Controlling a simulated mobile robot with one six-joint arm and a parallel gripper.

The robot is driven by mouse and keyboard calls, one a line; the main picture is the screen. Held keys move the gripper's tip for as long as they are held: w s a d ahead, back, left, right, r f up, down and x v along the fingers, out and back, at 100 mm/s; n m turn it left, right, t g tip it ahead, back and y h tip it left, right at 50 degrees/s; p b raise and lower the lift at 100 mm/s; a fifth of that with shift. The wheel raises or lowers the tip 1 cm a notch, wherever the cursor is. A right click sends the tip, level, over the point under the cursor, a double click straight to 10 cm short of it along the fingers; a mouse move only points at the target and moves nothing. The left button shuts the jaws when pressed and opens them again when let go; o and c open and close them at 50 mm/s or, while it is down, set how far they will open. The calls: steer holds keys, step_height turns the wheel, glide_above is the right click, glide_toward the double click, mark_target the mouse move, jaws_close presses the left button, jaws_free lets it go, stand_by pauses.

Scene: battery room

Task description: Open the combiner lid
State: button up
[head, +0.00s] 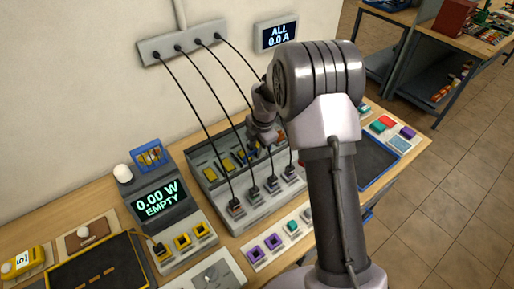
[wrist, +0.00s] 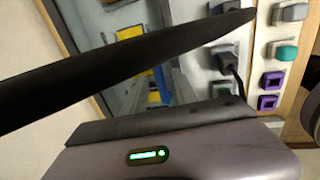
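The combiner seems to be the grey box (head: 262,214) in the middle of the bench, with several black cables plugged into its front row. Yellow and blue parts show in its recessed rear section, and they show again in the wrist view (wrist: 155,85). I cannot clearly make out a separate lid or its angle. My gripper (head: 262,136) is over the rear right part of the box, partly hidden by my arm. In the wrist view a long black finger (wrist: 150,62) crosses over the box. Its opening and any contact are unclear.
A meter reading "0.00 W EMPTY" (head: 158,200) stands left of the box. Cables run from a wall strip (head: 182,43), beside a display reading "ALL 0.0 A" (head: 277,35). Purple and teal blocks (head: 273,241) lie in front. A dark tray (head: 376,160) is at right.

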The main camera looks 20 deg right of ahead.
jaws_close()
stand_by(1.4)
